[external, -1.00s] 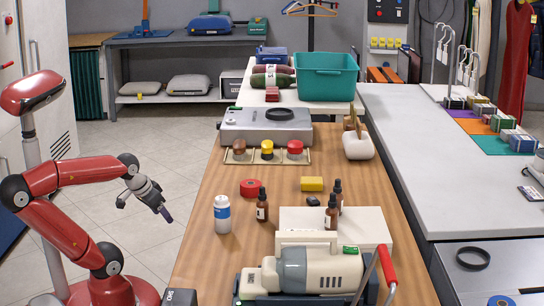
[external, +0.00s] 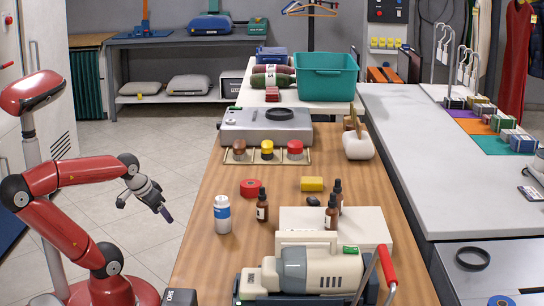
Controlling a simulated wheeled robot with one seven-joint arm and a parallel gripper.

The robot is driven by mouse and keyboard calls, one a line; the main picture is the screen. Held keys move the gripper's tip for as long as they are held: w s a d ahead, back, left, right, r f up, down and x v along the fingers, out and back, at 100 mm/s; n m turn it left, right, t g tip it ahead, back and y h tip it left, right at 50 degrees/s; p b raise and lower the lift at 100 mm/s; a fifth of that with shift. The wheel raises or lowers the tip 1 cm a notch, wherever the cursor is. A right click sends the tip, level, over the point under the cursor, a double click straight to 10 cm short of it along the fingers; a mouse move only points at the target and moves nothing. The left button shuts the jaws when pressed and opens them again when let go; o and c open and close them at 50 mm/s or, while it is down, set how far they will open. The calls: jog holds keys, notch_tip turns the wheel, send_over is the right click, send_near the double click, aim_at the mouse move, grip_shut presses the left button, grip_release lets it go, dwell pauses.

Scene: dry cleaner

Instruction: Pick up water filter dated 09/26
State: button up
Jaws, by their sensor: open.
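A white cylinder with a blue band (external: 222,214) stands upright near the left edge of the wooden table; it may be the water filter, but no date is readable on it. My gripper (external: 156,205) hangs in the air left of the table, over the floor, apart from the cylinder and pointing down and to the right. It is open, and nothing shows between its fingers.
A white box (external: 375,235) and a beige machine (external: 310,270) fill the front right.

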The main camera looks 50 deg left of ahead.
notch_tip(320, 180, up, 24)
jog(key=m+g+h+b, duration=0.15)
jog(key=m+h, duration=0.25)
jog(key=m, duration=0.5)
send_near(222, 212)
jog(key=shift+w+a+f, duration=0.2)
jog(key=shift+w+f, duration=0.6)
jog(key=shift+w, duration=0.1)
jog(key=x, duration=0.6)
jog(key=a+b+x, duration=0.1)
jog(key=x, duration=0.2)
jog(key=shift+s+f, duration=0.1)
jog(key=shift+f, duration=0.05)
